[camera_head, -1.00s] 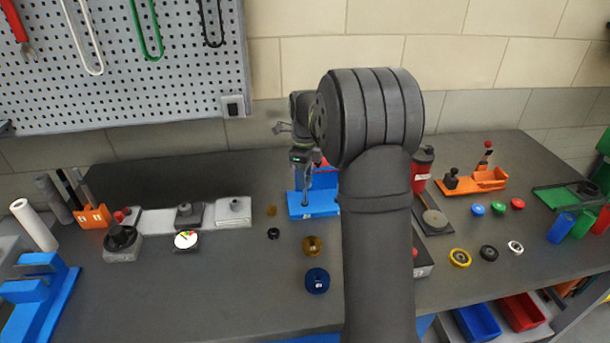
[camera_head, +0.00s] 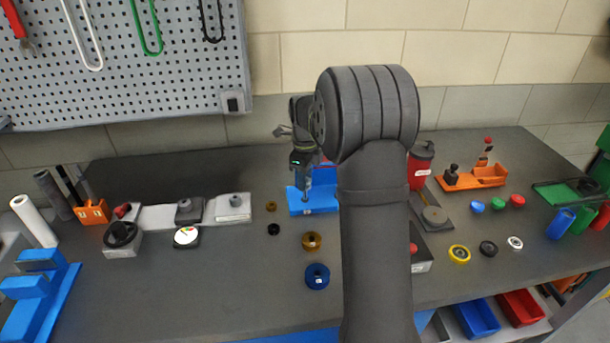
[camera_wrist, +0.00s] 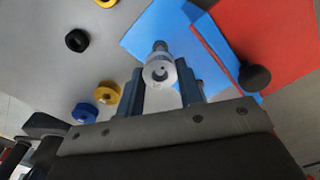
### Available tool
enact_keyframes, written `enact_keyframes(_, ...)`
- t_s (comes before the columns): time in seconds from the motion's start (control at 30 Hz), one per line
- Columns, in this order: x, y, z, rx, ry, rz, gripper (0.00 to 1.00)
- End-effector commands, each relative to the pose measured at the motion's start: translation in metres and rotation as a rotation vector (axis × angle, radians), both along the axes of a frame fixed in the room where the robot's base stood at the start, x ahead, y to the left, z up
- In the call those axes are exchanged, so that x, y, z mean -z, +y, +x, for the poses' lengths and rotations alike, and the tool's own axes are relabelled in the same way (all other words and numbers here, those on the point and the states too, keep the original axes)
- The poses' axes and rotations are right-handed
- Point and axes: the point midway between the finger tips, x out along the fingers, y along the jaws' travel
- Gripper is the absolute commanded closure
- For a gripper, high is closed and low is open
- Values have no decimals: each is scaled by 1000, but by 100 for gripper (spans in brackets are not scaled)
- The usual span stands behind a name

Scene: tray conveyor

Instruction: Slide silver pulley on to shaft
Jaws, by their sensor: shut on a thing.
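My gripper (camera_wrist: 161,82) is shut on the silver pulley (camera_wrist: 158,71), whose round face and centre hole face the wrist camera. The blue stand (camera_wrist: 158,32) lies beyond it in the wrist view. A short grey shaft end (camera_wrist: 160,46) shows just past the pulley's edge. I cannot tell whether the pulley is around the shaft or only in front of it. In the head view my gripper (camera_head: 303,174) points down over the blue stand (camera_head: 313,207). The pulley is too small to make out there, and my arm hides the stand's right side.
A black pulley (camera_head: 274,229), a gold pulley (camera_head: 312,241) and a blue pulley (camera_head: 317,276) lie left of my arm. A red panel (camera_wrist: 265,45) with a dark knob (camera_wrist: 254,77) stands beside the blue stand.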

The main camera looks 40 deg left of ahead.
Motion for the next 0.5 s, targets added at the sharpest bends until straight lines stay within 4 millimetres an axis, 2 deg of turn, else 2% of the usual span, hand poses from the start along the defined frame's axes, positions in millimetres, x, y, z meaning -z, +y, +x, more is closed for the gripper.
enact_keyframes(0.3,2,0,0,0,-1,0,90)
enact_keyframes(0.33,2,0,0,0,-1,0,65)
enact_keyframes(0.43,2,0,0,0,-1,0,45)
enact_keyframes(0.5,2,0,0,0,-1,0,41)
